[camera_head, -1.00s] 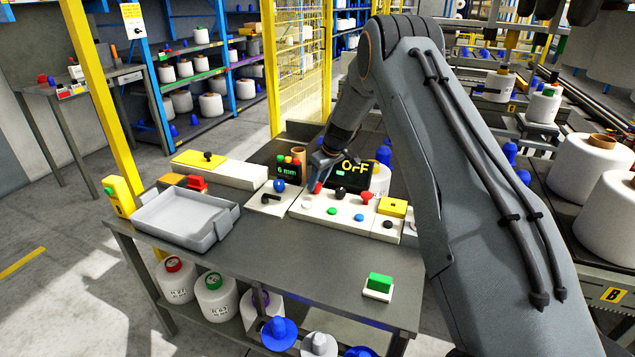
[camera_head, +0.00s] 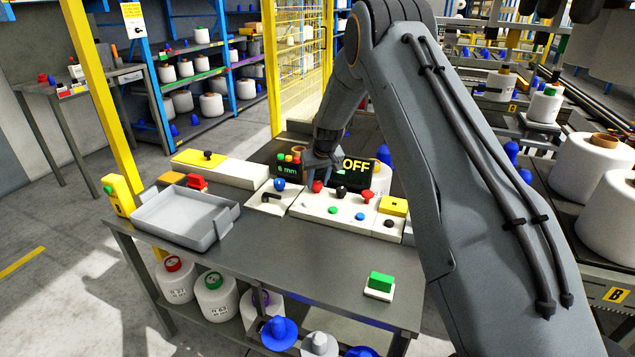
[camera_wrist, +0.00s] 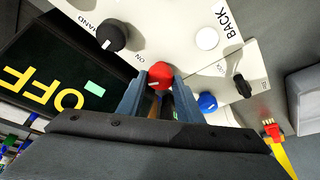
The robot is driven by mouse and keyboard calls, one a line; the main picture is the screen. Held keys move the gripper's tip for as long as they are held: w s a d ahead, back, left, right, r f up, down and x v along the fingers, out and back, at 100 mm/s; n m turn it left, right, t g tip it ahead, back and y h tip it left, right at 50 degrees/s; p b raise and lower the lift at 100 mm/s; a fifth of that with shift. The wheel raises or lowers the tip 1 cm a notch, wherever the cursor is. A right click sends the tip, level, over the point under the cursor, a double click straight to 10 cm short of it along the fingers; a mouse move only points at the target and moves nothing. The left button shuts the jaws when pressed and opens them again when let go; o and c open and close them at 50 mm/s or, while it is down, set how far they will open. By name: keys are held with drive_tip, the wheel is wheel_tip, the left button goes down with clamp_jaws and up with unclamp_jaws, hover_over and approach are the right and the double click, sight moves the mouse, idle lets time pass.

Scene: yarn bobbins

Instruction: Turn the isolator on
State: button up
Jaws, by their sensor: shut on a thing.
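A red knob (camera_head: 317,187) is at the back left of the white control panel (camera_head: 312,210). It also shows in the wrist view (camera_wrist: 160,70), between my two fingertips. My gripper (camera_head: 318,178) reaches down from behind and is shut on this red knob. Its fingers also frame the knob in the wrist view (camera_wrist: 160,80). A dark display (camera_head: 356,172) behind the panel reads OFF in yellow.
A black knob (camera_head: 341,191) and a red mushroom-shaped control (camera_head: 367,197) stand to the right. A blue knob (camera_head: 279,184) and a black lever (camera_head: 271,198) are on the left panel. A grey tray (camera_head: 180,220) sits at left. The front table (camera_head: 300,260) is mostly clear.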

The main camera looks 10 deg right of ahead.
drive_tip(key=m+h+b, duration=0.1)
drive_tip(key=m+b, duration=0.1)
drive_tip(key=m, duration=0.1)
drive_tip(key=shift+a+f, duration=0.1)
drive_tip(key=shift+a, duration=0.05)
drive_tip(key=m+b, duration=0.2)
drive_tip(key=m+h+b, duration=0.1)
drive_tip(key=shift+w+a+f+m+g+h+b, duration=0.1)
drive_tip(key=shift+m+g+h+b, duration=0.2)
drive_tip(key=shift+m+b, duration=0.1)
drive_tip(key=m+h+b, duration=0.1)
drive_tip(key=m+b, duration=0.2)
drive_tip(key=shift+a+g+b, duration=0.1)
drive_tip(key=shift+g+b, duration=0.2)
drive_tip(key=shift+g, duration=0.1)
drive_tip(key=shift+m+g+b, duration=0.4)
drive_tip(key=shift+m+b, duration=0.6)
drive_tip(key=shift+m, duration=0.3)
drive_tip(key=o, duration=1)
drive_tip(key=shift+r, duration=0.2)
drive_tip(key=shift+h, duration=0.3)
drive_tip(key=shift+r, duration=0.1)
